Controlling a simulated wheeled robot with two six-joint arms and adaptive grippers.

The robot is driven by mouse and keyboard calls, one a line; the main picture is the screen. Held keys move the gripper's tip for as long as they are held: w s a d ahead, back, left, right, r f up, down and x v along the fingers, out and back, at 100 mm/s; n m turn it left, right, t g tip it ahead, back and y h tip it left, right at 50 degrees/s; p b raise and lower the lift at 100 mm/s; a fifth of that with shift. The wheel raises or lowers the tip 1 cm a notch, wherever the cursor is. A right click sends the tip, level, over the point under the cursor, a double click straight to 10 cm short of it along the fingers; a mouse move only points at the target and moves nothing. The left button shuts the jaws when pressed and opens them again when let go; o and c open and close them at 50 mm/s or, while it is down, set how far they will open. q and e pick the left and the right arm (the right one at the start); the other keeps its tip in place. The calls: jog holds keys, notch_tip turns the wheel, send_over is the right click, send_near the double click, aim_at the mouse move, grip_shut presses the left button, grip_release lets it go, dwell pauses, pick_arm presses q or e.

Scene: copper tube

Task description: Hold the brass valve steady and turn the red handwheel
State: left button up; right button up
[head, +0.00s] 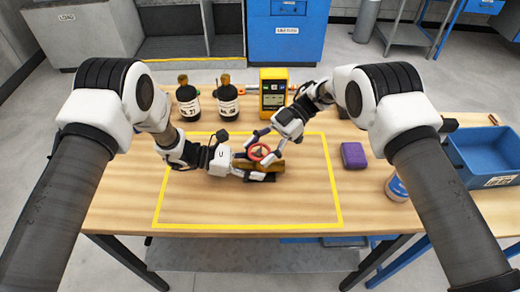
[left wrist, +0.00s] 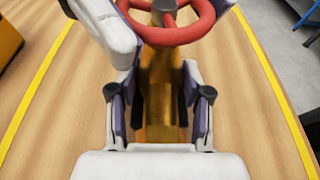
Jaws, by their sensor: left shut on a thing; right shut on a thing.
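The brass valve (head: 274,167) lies on the wooden table inside the yellow outline, and its gold body (left wrist: 162,95) fills the middle of the left wrist view. The red handwheel (head: 263,153) sits on top of it and also shows at the top of the left wrist view (left wrist: 172,37). My left gripper (left wrist: 160,105) is shut on the valve body, one finger on each side; it also shows in the head view (head: 240,166). My right gripper (head: 266,143) reaches down from the upper right and is shut on the handwheel's rim. My grippers partly hide the valve.
Two dark bottles (head: 188,101) (head: 227,99) and a yellow meter (head: 273,92) stand behind the outline. A purple block (head: 353,155), a can (head: 397,188) and a blue bin (head: 487,158) are to the right. The front of the outlined area is clear.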

aim_at(260, 150)
jog(key=shift+n+g+h, duration=1.3)
jog(key=shift+n+h, duration=0.1)
jog(key=shift+n, duration=0.2)
jog(key=o, duration=1.2)
notch_tip(260, 150, up, 10)
jog(key=shift+f, duration=0.1)
